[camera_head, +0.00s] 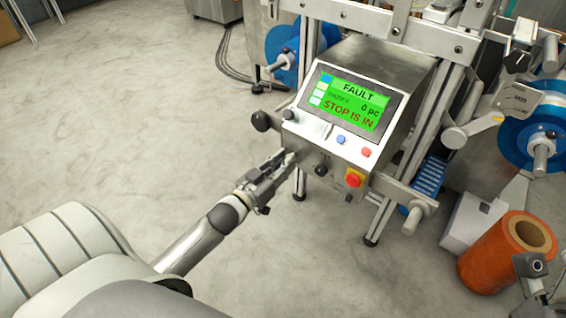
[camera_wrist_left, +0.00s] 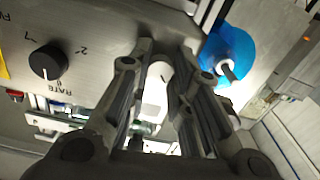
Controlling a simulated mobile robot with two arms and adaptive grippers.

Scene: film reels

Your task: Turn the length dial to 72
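The control box (camera_head: 336,151) stands at the centre of the head view. Its green screen (camera_head: 347,101) reads FAULT, 0 pc and STOP IS IN. My left gripper (camera_head: 289,158) is at the lower left of the box's front face, with its fingers apart. In the left wrist view the fingers (camera_wrist_left: 168,48) reach up close to the panel with a gap between them. I see no dial clearly between them. A black dial (camera_wrist_left: 47,62) marked RATE lies left of the fingers; a black knob (camera_head: 320,170) shows on the front face. No length label is readable.
A red stop button (camera_head: 354,178) on yellow, a blue button (camera_head: 341,140) and a red button (camera_head: 366,152) are on the box. A black round knob (camera_head: 261,121) sticks out at its left. An orange roll (camera_head: 494,263) stands right. Open floor lies left.

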